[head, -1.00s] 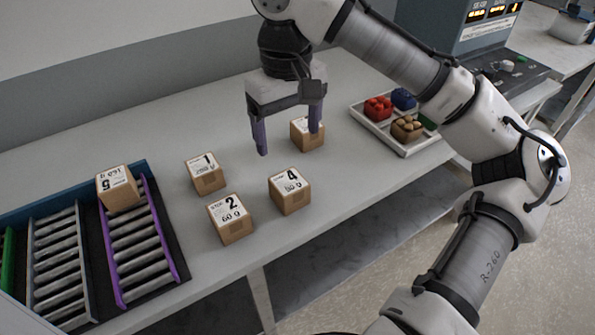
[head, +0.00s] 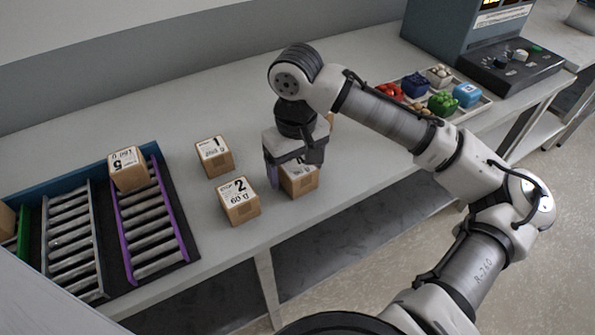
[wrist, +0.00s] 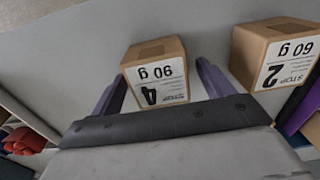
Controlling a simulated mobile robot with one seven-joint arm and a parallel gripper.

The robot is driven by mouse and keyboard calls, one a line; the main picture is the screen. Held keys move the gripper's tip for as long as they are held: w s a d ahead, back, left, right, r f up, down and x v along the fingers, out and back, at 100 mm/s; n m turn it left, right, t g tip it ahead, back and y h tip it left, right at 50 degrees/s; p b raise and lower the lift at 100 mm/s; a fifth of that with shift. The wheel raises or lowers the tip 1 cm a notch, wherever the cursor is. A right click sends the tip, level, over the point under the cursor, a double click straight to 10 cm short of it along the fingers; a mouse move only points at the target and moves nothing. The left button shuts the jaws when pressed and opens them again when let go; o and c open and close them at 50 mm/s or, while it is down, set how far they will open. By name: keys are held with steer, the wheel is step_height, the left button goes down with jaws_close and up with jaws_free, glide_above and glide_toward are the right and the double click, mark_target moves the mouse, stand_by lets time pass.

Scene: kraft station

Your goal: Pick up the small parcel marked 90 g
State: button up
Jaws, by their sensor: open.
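The small cardboard parcel marked 90 g, with a large 4 on its label, stands on the grey bench (head: 300,183), partly hidden by my gripper. In the wrist view the 90 g parcel (wrist: 155,80) appears upside down with its label readable. My gripper (head: 292,172) is open and lowered over it. In the wrist view its two purple fingers (wrist: 161,74) are at opposite sides of the parcel, with a small gap showing on the right. I cannot tell whether the left finger touches it.
The parcel marked 2, 60 g (head: 239,201) stands close to the left, with parcel 1 (head: 214,157) behind it. Parcel 5 (head: 128,169) sits on the purple-railed roller lane (head: 152,222). A tray (head: 484,104) of coloured items and a console (head: 470,40) are at right.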

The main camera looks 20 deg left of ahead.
steer(key=shift+f, duration=0.2)
steer(key=c, duration=1.1)
steer(key=shift+r, duration=0.1)
